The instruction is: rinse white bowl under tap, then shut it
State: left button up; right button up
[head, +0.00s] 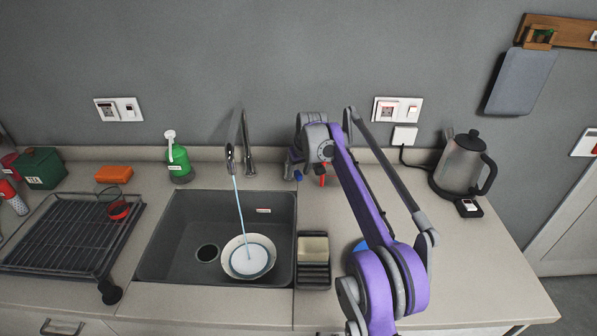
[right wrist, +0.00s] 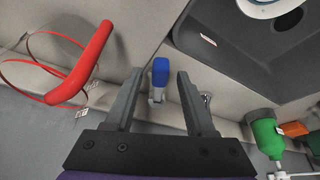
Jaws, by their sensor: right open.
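The white bowl (head: 249,262) sits in the dark sink (head: 170,250), to the right of the drain. A thin stream of water runs from the metal tap (head: 247,150) into the bowl. A small metal lever with a blue end (right wrist: 160,72) stands by the counter's back edge; its blue end also shows in the head view (head: 298,176). My right gripper (right wrist: 147,80) is open, with the blue end showing between its fingers, apparently without contact. In the head view, my right arm partly hides this spot. My left gripper is not in view.
A red-handled item (right wrist: 85,65) lies close to the lever. A green soap bottle (head: 179,160) stands behind the sink, a drying rack (head: 60,245) is at left, and a kettle (head: 463,165) at right. A sponge holder (head: 314,275) borders the sink.

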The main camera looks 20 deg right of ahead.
grip_shut()
dwell(1.4)
